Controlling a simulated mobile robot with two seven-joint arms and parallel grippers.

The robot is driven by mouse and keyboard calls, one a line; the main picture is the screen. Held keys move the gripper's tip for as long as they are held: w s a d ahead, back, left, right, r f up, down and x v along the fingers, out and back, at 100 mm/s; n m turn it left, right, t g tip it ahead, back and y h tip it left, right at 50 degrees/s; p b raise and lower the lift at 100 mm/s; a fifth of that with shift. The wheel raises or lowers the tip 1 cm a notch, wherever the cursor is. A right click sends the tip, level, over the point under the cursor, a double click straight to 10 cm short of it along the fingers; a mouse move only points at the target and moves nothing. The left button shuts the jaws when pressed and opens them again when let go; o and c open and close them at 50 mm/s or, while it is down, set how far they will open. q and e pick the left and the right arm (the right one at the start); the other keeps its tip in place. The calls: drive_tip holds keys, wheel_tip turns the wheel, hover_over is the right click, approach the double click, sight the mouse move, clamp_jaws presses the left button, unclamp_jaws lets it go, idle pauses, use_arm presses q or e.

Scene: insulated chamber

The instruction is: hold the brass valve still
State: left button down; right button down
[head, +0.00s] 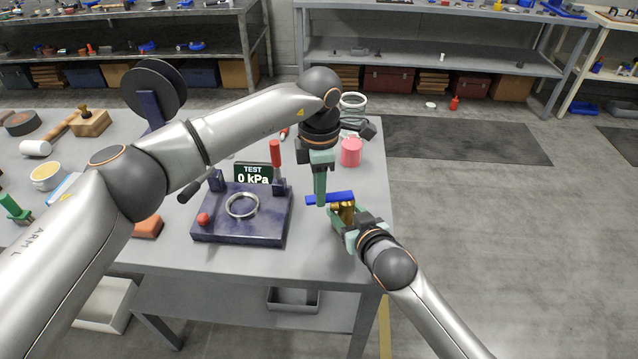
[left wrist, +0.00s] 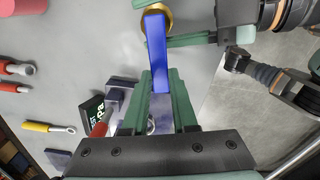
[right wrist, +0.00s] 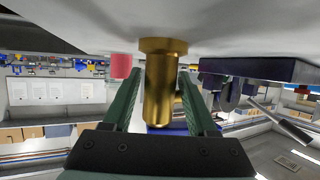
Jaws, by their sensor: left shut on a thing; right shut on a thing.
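The brass valve (head: 347,213) is near the table's right edge, with a blue lever (head: 325,198) pointing left from it. My right gripper (head: 345,222) is shut on the valve's body. In the right wrist view the brass body (right wrist: 162,90) sits between the fingers. My left gripper (head: 321,200) comes down from above and is shut on the blue lever. In the left wrist view the lever (left wrist: 157,60) lies between its fingertips, and the brass end (left wrist: 144,14) is partly hidden by the lever.
A dark blue test stand (head: 270,228) with a metal ring and a red knob is left of the valve. Its display (head: 253,173) reads TEST 0 kPa. A pink cylinder (head: 351,152) stands behind the valve. Free floor lies to the right.

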use_arm(q)
drive_tip(key=s+d+n, duration=0.4)
drive_tip(key=n, duration=0.7)
drive_tip(key=shift+s, duration=0.2)
drive_tip(key=shift+f, duration=0.1)
idle(0.4)
drive_tip(key=c, duration=0.7)
unclamp_jaws()
drive_tip(key=shift+d, duration=0.1)
